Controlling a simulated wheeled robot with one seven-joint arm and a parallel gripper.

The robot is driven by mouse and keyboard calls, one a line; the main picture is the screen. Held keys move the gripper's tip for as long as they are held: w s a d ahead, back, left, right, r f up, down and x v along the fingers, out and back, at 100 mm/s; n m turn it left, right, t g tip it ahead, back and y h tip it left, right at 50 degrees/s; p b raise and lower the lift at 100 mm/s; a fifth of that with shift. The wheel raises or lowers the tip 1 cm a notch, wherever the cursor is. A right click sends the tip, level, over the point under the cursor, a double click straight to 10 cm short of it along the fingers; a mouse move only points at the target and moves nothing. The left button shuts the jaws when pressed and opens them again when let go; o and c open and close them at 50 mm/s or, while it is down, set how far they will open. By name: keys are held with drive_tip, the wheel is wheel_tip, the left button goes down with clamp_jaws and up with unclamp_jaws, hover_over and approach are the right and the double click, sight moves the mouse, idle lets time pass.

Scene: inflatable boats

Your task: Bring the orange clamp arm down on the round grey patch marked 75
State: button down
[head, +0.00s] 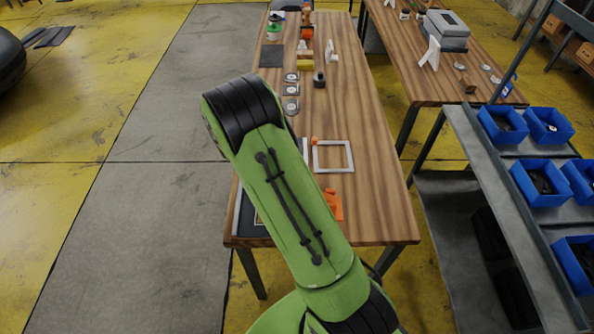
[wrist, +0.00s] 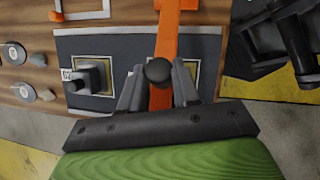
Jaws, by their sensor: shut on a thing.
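The orange clamp arm (wrist: 177,22) runs down from the top of the wrist view, over a dark mat (wrist: 122,50), with a black round knob (wrist: 158,71) near its lower end. My gripper (wrist: 159,79) is shut on this knob, a finger on each side. A light-bordered square (wrist: 191,70) lies partly behind the arm and right finger. No grey patch marked 75 can be read; whether one lies under the arm is hidden. In the head view, part of the orange clamp (head: 334,205) shows beside my green arm, which hides my gripper.
A dark grey block (wrist: 88,79) stands on another square left of my gripper. Round grey discs (wrist: 15,53) lie on the wooden table (head: 370,180) further left. A white square frame (head: 348,155) lies past the clamp. Blue bins (head: 540,182) fill the rack at right.

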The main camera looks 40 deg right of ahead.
drive_tip(key=f, duration=0.1)
drive_tip(key=w+a+f+g+h, duration=0.1)
drive_tip(key=a+f+h, duration=0.1)
drive_tip(key=f, duration=0.1)
drive_tip(key=shift+w+f, duration=0.1)
drive_tip(key=shift+w, duration=0.15)
drive_tip(key=shift+w+a+f+b, duration=0.15)
drive_tip(key=shift+a+f+b, duration=0.1)
drive_tip(key=shift+f, duration=0.3)
drive_tip(key=shift+w+a+f+b, duration=0.1)
drive_tip(key=shift+a+f+b, duration=0.1)
drive_tip(key=shift+f, duration=0.3)
drive_tip(key=c, duration=0.8)
unclamp_jaws()
drive_tip(key=shift+g, duration=0.3)
drive_tip(key=shift+d, duration=0.1)
drive_tip(key=p+v, duration=0.1)
drive_tip(key=v, duration=1.4)
drive_tip(key=shift+a+r, duration=0.25)
drive_tip(key=shift+a, duration=0.15)
